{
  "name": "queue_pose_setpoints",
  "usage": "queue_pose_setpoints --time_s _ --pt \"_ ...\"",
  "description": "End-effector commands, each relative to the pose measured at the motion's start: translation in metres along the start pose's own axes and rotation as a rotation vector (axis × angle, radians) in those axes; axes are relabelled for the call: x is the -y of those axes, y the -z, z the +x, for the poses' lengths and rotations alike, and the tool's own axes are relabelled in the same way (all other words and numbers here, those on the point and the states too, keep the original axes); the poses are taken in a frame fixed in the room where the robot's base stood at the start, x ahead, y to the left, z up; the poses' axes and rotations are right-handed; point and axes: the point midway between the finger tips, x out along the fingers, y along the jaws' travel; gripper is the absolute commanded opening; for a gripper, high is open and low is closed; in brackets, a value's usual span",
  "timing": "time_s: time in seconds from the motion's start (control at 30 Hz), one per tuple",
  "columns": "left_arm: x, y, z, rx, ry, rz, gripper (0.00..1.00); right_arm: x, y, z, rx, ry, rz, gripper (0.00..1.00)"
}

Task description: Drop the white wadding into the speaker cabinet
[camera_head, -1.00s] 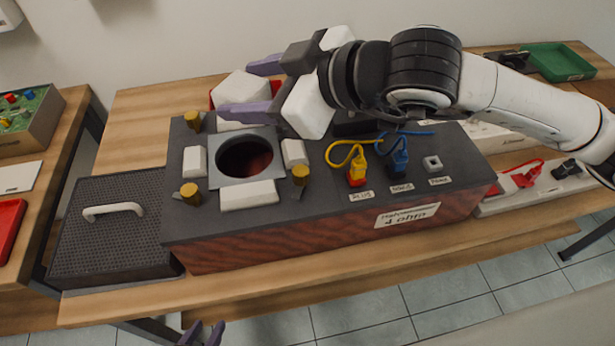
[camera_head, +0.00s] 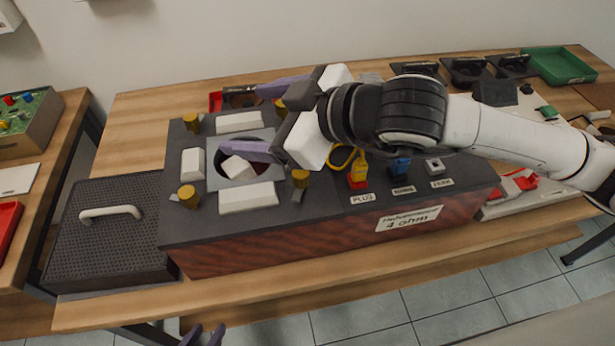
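The speaker cabinet (camera_head: 330,235) is a dark-topped box with a reddish front and a round opening in its top. The white wadding (camera_head: 238,168) shows as a white block inside that opening, partly hidden by a purple finger. My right gripper (camera_head: 244,118) is open and empty, its fingers spread over the cabinet top, with the lower finger above the opening. My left gripper (camera_head: 204,336) shows only its purple fingertips at the bottom edge; they stand apart with nothing between them.
White strips and brass-coloured knobs (camera_head: 189,195) surround the opening. Yellow (camera_head: 357,165) and blue plugs stand on the cabinet top to the right. A dark grille panel with a handle (camera_head: 110,212) lies at left. A green tray (camera_head: 558,65) is at the back right.

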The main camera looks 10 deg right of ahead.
Motion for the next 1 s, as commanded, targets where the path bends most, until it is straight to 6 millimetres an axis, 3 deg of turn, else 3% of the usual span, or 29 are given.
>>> queue_pose_setpoints --time_s 0.33,0.7,1.0 --pt "0.0 -0.002 0.002 -0.001 0.0 0.0 0.31 -0.001 -0.001 -0.009 -0.001 -0.002 -0.001 0.77" --pt "-0.001 -0.004 0.009 -0.008 -0.003 0.004 0.31 -0.001 -0.002 -0.079 0.0 -0.004 -0.002 0.77" --pt "-0.005 -0.004 0.009 -0.005 -0.009 0.005 0.31 0.0 0.0 -0.103 0.0 0.0 0.0 0.77"
